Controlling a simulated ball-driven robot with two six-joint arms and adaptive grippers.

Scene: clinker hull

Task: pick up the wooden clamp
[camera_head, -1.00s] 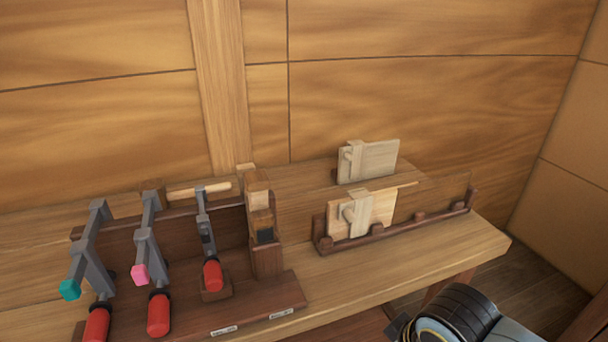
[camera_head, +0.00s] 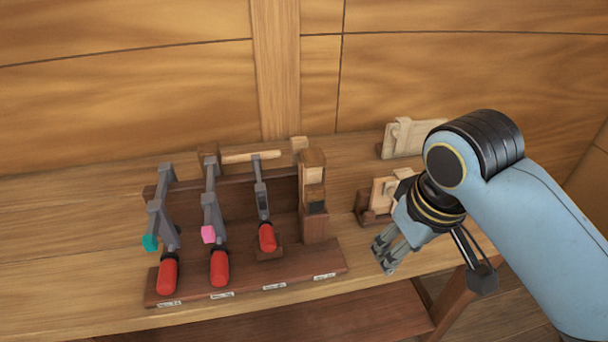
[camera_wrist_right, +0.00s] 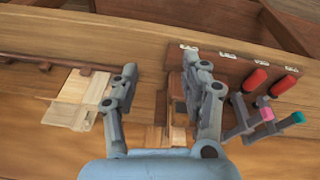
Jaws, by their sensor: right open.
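The wooden clamp (camera_head: 314,196) appears to be the upright stack of brown and pale wood blocks with a dark patch, at the right end of the clamp rack (camera_head: 330,262). In the right wrist view, part of it (camera_wrist_right: 177,110) shows between my fingers, nearer the right one, partly hidden by that finger. My right gripper (camera_head: 384,256) is open and empty, pointing down to the right of the rack and apart from the clamp in the head view. It also shows in the wrist view (camera_wrist_right: 168,74). My left gripper is not in view.
Several metal clamps with red handles (camera_head: 219,268) hang on the rack left of the wooden clamp. A second holder (camera_head: 368,212) with pale boards (camera_head: 384,191) stands behind my right arm, partly hidden. Bare bench (camera_head: 60,285) lies left; a plank wall stands behind.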

